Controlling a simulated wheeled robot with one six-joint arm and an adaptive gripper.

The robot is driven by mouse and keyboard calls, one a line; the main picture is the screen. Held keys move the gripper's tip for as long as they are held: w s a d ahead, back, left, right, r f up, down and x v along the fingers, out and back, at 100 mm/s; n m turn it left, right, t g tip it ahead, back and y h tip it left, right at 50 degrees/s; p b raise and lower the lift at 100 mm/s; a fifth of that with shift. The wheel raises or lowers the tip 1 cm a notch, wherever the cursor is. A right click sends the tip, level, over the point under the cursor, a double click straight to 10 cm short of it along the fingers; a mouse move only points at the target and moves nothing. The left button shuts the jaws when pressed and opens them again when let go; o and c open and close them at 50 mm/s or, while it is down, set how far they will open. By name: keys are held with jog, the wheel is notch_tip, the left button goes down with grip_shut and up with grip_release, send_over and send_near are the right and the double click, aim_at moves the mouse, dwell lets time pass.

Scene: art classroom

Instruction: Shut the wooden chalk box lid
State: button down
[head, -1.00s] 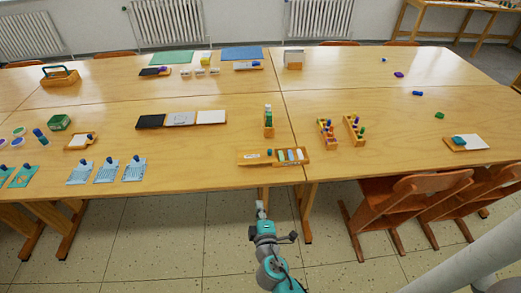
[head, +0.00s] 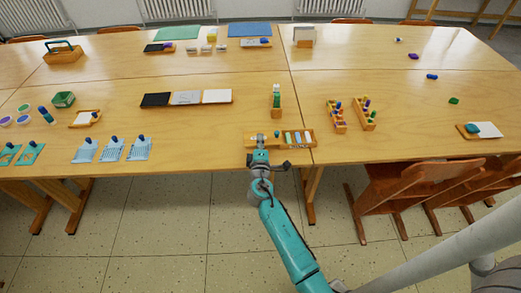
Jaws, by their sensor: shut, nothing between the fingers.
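The wooden chalk box (head: 312,139) lies near the front edge of the table. Its lid (head: 250,141) is slid out to the left, so the box is open and several white, green and blue chalk pieces show in its right part. A small dark green knob (head: 276,134) shows near the lid's right end. My gripper (head: 260,139) is shut and empty. It is at the front left of the box, over or against the lid's left part; I cannot tell whether it touches. It hides part of the lid.
A wooden stand with a green bottle (head: 276,98) is just behind the box. Two racks of coloured pieces (head: 337,117) (head: 364,115) stand to the right. Chairs (head: 405,185) are at the right front edge.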

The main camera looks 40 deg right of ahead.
aim_at(271, 142)
jog(key=shift+s+d+f, duration=0.1)
jog(key=shift+s+d, duration=0.15)
jog(key=shift+d, duration=0.4)
jog(key=shift+s+d+f, duration=0.1)
jog(key=shift+s+d, duration=0.1)
jog(key=shift+d, duration=0.45)
jog(key=shift+s+d, duration=0.25)
jog(key=shift+d, duration=0.4)
